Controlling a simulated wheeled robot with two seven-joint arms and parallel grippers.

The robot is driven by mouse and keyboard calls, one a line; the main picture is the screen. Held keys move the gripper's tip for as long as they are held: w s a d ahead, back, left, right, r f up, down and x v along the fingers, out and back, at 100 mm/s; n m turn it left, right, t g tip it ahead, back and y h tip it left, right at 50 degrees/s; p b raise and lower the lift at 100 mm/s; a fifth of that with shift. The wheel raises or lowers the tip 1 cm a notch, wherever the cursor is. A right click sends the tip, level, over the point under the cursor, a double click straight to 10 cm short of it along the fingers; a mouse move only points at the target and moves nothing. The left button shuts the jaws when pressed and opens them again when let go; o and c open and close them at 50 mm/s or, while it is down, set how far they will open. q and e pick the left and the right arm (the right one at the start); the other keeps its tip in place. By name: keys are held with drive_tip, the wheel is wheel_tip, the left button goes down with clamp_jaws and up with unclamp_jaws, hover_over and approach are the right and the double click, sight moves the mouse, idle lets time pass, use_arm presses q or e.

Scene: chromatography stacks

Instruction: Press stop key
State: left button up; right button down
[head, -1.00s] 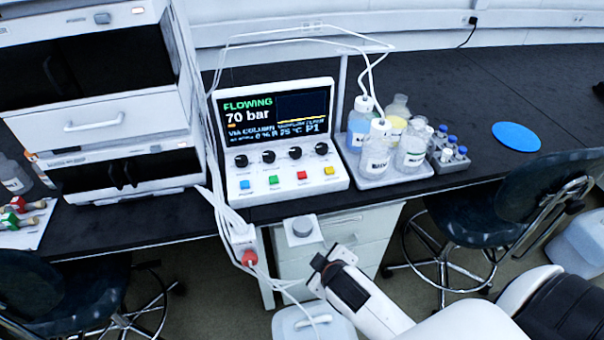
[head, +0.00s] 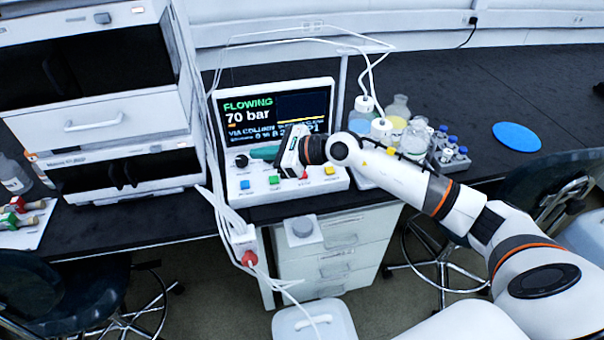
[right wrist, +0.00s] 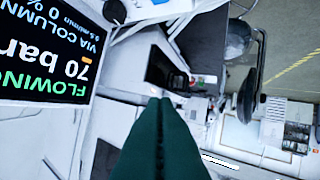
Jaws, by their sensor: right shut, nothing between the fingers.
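The control unit (head: 236,200) stands on the black bench, its screen (head: 240,105) reading FLOWING, 70 bar. Its front panel has a blue key (head: 245,184), a green key (head: 274,180), a red key (head: 304,175) and a yellow key (head: 329,170); their small labels are too blurred to read. In the right wrist view, the shut fingers (right wrist: 161,100) show beside the upside-down screen (right wrist: 45,50). My left gripper is out of view.
Solvent bottles (head: 398,108) in a grey tray and a rack of vials (head: 450,150) stand right of the unit, close to my right arm. White tubes hang along the unit's left side. A blue disc (head: 517,136) lies on the bench farther right.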

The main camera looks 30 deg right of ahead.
sight(306, 176)
drive_tip(key=w+d+f+n+g+h, duration=0.1)
drive_tip(key=d+h, duration=0.4)
drive_tip(key=d, duration=0.7)
drive_tip(key=shift+w+d+f+n+g+h, duration=0.25)
drive_tip(key=shift+w+f+n+g+h, duration=0.15)
drive_tip(key=shift+w+f+n, duration=0.5)
drive_tip(key=shift+s, duration=0.25)
wheel_tip(306, 176, down, 8)
drive_tip(key=b, duration=0.4)
drive_tip(key=shift+r+b, duration=0.1)
drive_tip(key=shift+b, duration=0.25)
drive_tip(key=shift+f+b, duration=0.3)
drive_tip(key=shift+f, duration=0.1)
drive_tip(key=shift+f+b, duration=0.4)
drive_tip(key=shift+b, duration=0.05)
